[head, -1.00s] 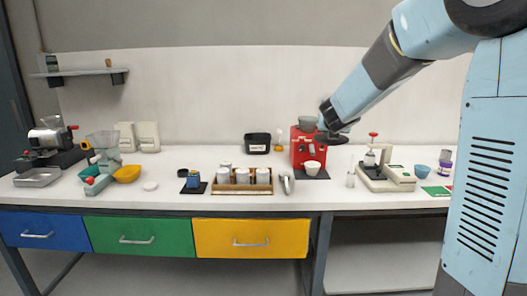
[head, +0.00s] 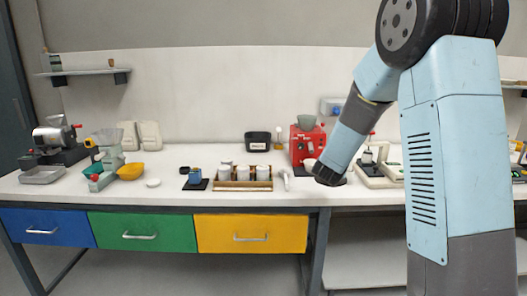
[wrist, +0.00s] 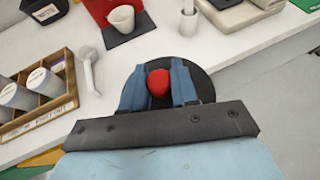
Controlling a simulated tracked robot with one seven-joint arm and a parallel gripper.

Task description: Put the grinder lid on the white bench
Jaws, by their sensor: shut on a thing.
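The grinder lid (wrist: 202,102) is a black disc with a red knob (wrist: 158,83) in the wrist view. My gripper (wrist: 160,90) is shut on the red knob, one blue finger on each side. In the head view my gripper (head: 328,175) points down near the front of the white bench (head: 130,197), right of centre, and mostly hides the lid. In the wrist view the lid overlaps the line of the bench's front edge. I cannot tell the gap between lid and bench top.
A red machine (head: 300,133) with a grey bowl-like top stands behind my gripper, a white cup (wrist: 122,18) before it. A wooden rack of canisters (head: 225,185) and a silver-white handled tool (wrist: 89,70) lie to the left. A pale-based device (head: 377,183) is right. Bare bench lies between them.

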